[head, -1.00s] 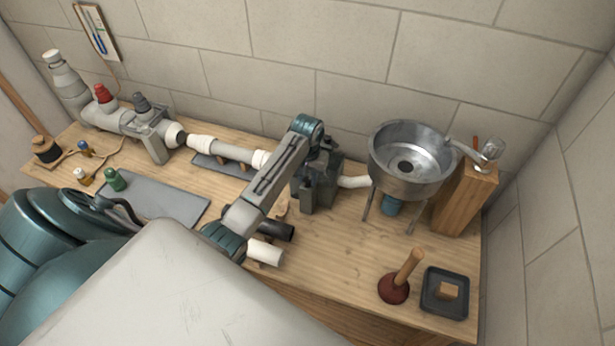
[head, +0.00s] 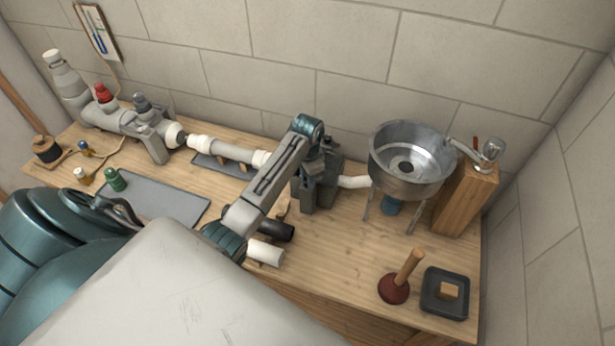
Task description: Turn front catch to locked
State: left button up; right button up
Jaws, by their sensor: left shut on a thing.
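My left gripper (head: 310,195) is dark grey and hangs in the middle of the workbench, between the pipe run and the metal basin (head: 410,160). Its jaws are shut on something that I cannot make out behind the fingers. I cannot pick out the front catch; the gripper and forearm cover that spot. A white pipe stub (head: 354,182) shows just right of the gripper and leads toward the basin. The white pipe run (head: 228,149) ends on the left side, behind my forearm.
A plunger (head: 398,280) and a black tray (head: 445,293) stand at the front right. A black and white pipe piece (head: 266,253) lies by my forearm. Bare wood (head: 335,255) lies front centre.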

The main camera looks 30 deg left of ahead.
pick_arm(q)
jog(key=shift+m, duration=0.3)
dwell(0.4)
jog(key=o, duration=1)
notch_tip(320, 180, up, 8)
jog(key=b, duration=0.2)
jog(key=shift+w+r+b, duration=0.1)
jog(key=shift+b, duration=0.25)
jog(key=shift+r+p, duration=1.3)
jog(key=shift+p, duration=0.1)
jog(key=shift+f, duration=0.15)
